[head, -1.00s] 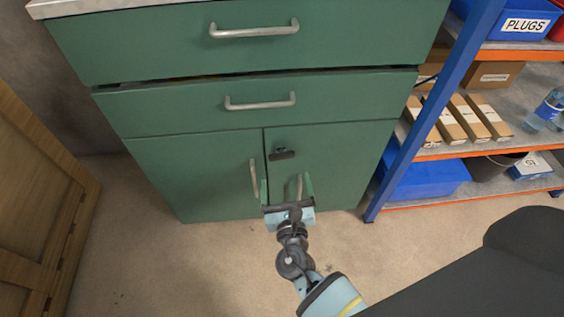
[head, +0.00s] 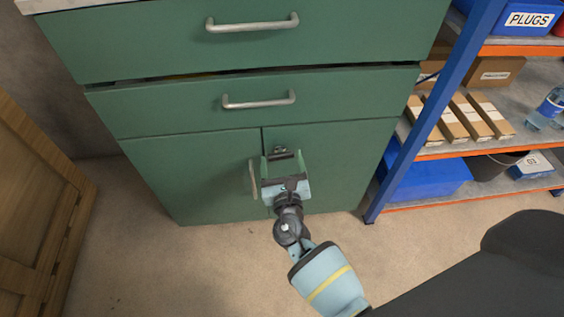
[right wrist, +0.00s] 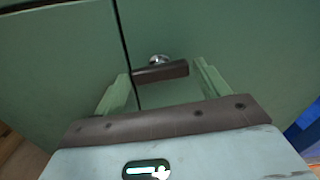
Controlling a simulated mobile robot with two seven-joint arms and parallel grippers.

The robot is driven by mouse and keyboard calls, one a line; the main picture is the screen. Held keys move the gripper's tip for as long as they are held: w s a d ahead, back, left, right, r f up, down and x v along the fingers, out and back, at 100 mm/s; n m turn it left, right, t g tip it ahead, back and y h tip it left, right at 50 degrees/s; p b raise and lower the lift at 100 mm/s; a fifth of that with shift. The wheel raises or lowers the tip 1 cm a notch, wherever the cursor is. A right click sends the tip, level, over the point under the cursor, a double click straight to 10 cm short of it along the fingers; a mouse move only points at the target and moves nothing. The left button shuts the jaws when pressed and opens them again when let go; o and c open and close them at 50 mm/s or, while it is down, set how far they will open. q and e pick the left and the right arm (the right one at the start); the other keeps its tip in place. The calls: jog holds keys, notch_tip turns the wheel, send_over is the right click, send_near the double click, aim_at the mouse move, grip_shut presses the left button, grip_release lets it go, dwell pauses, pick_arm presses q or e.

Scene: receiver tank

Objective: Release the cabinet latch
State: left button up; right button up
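The green cabinet (head: 190,175) has two lower doors. The latch is a dark horizontal bar (head: 283,155) near the top inner corner of the right door. In the right wrist view the latch bar (right wrist: 160,72) has a round silver piece (right wrist: 159,59) just above it. My right gripper (head: 282,158) is open, with its two green fingers on either side of the bar. In the right wrist view its fingers (right wrist: 163,75) stand just beyond the bar's ends; I cannot tell whether they touch it. The right door's handle is hidden behind my gripper. My left gripper is not in view.
The left door's handle (head: 253,179) is close to the left of my right gripper. Two drawers with handles (head: 259,101) are above. A blue-framed shelf (head: 428,125) with boxes stands at right, and a wooden crate (head: 40,200) at left. The floor in front is clear.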

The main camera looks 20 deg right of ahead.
jog(key=c, duration=0.6)
jog(key=shift+m+b, duration=0.35)
jog(key=shift+m, duration=0.45)
jog(key=shift+c, duration=0.2)
jog(key=o, duration=1)
jog(key=shift+s, duration=0.1)
jog(key=shift+p+v, duration=0.7)
jog(key=shift+v, duration=3.15)
